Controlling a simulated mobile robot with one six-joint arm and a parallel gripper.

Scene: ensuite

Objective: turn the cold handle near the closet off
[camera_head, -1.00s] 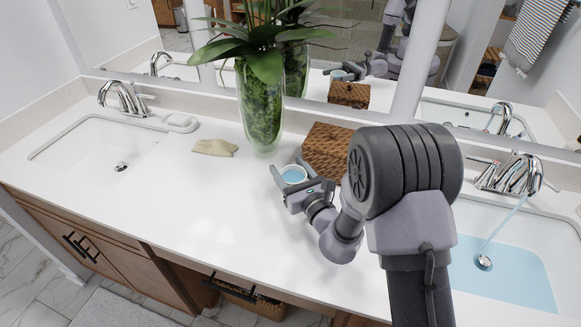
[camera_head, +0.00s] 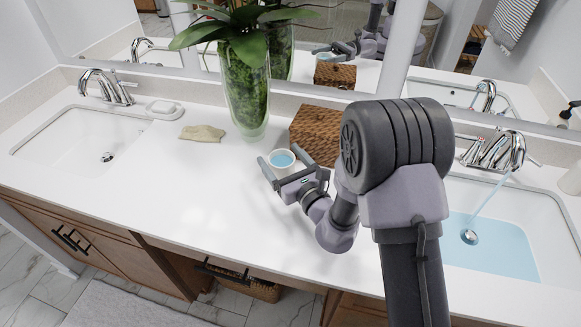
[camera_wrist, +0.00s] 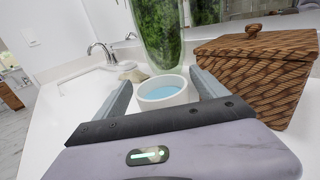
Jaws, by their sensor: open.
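The chrome faucet (camera_head: 495,150) of the right sink is running, and a stream of water falls into its basin. Lever handles show at its sides, small and partly merged with the spout; I cannot tell which is the cold one. A second chrome faucet (camera_head: 105,86) stands at the left sink, with no stream visible. My gripper (camera_head: 280,155) is open over the counter, well left of the running faucet. Its fingers lie on either side of a white cup (camera_wrist: 163,98) with blue liquid; I cannot tell whether they touch it. Neither handle of the running faucet shows in the wrist view.
A lidded wicker box (camera_head: 317,134) stands right of the cup. A tall glass vase (camera_head: 246,95) with a plant is behind it. A folded cloth (camera_head: 202,133) and a soap dish (camera_head: 164,110) lie left. The right basin (camera_head: 490,250) holds blue water. The front-left counter is clear.

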